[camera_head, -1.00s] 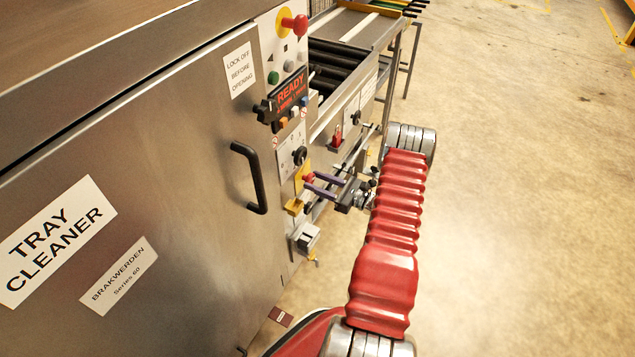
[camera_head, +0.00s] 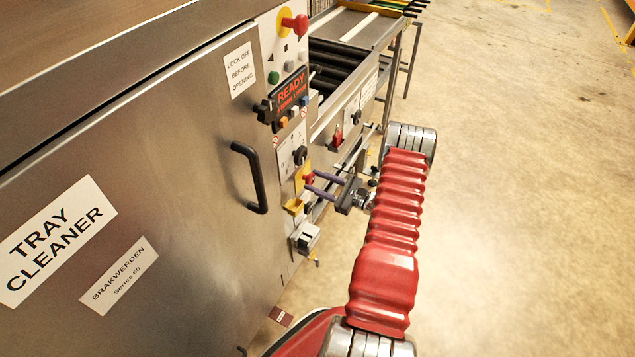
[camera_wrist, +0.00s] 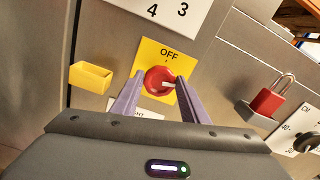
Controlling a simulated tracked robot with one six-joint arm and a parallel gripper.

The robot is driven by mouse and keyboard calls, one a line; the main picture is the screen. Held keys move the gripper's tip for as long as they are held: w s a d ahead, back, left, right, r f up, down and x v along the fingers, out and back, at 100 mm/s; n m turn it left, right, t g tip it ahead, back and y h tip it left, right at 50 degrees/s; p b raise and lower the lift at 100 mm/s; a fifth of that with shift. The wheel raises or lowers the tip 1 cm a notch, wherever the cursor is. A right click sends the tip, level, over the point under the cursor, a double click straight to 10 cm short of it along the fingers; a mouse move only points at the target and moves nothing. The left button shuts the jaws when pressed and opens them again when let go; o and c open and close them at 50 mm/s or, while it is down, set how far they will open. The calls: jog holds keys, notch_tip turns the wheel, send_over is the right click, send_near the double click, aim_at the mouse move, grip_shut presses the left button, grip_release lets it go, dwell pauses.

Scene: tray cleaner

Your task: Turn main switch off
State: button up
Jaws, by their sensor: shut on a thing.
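The main switch is a red round knob (camera_wrist: 160,80) on a yellow plate (camera_wrist: 168,53) marked OFF in the wrist view. A pale mark on the knob points to the right and slightly down, away from the OFF label above it. My gripper (camera_wrist: 152,88) has its two purple fingers on either side of the knob, shut on it. In the head view the knob (camera_head: 309,178) shows small on the machine's side panel, with my gripper (camera_head: 318,184) reaching it from the right.
A yellow open holder (camera_wrist: 91,77) sits left of the plate. A red padlock (camera_wrist: 272,97) hangs to the right, near another dial (camera_wrist: 306,139). The tray cleaner door has a black handle (camera_head: 252,178). Open floor lies to the right.

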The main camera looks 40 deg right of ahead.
jog(key=n, duration=0.8)
jog(key=shift+s+a+f, duration=0.1)
jog(key=shift+a+f, duration=0.05)
jog(key=n, duration=0.4)
jog(key=shift+a+f, duration=0.1)
jog(key=shift+f+n, duration=0.15)
jog(key=shift+n, duration=1.45)
jog(key=shift+a, duration=0.1)
jog(key=o, duration=1)
jog(key=shift+s+d, duration=0.1)
jog(key=shift+d, duration=0.1)
jog(key=v, duration=1.3)
jog(key=shift+s, duration=0.3)
